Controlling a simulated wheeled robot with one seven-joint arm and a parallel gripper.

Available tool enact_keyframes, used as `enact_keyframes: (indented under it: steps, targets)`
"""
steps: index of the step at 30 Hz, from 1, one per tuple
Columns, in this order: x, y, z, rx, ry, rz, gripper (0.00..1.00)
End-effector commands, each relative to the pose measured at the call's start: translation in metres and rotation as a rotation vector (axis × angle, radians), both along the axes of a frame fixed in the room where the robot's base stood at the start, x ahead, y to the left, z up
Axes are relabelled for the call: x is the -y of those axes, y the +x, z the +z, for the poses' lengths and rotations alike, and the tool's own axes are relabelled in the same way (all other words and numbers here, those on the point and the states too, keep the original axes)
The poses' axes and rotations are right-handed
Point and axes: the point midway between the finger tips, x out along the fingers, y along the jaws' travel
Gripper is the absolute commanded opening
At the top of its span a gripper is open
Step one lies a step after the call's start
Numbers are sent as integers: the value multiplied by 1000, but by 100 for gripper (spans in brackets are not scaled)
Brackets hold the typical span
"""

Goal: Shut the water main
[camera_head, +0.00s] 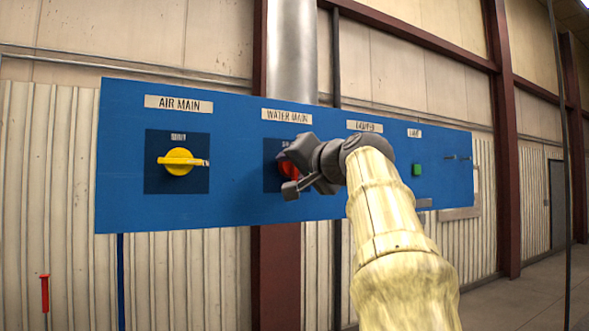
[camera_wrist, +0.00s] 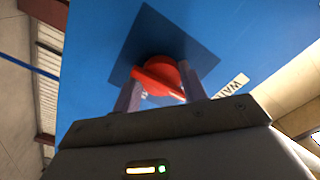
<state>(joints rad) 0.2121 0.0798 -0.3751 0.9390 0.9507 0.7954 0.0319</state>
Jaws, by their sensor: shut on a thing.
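The blue panel (camera_head: 230,205) carries a label reading WATER MAIN (camera_head: 286,116). Below it a red rotary knob (camera_head: 289,168) sits on a dark square plate (camera_head: 270,180), partly hidden by my gripper (camera_head: 287,172). In the wrist view the red knob (camera_wrist: 163,78) lies between the two fingers of my gripper (camera_wrist: 160,92), in front of the dark plate (camera_wrist: 150,32). The fingers are shut on the knob. The knob's position marking is mostly hidden in the head view.
Left of it, a yellow knob (camera_head: 179,161) sits under the AIR MAIN label (camera_head: 178,104). To the right are a partly hidden label (camera_head: 364,126) and a green button (camera_head: 417,170). A red-handled rod (camera_head: 45,292) stands at lower left.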

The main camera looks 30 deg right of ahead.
Motion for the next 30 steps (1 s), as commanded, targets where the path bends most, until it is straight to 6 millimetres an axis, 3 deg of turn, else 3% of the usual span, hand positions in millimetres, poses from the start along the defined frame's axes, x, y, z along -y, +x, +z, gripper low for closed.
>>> enact_keyframes:
  steps: [8,9,12,23,30]
  targets:
    - [0,2,-4,-9,-2,2,19]
    - [0,1,-4,-9,-2,1,50]
    - [0,1,-3,-7,-2,1,64]
    - [1,-4,-1,-2,-1,-1,64]
    - [2,-37,-3,1,-1,-2,64]
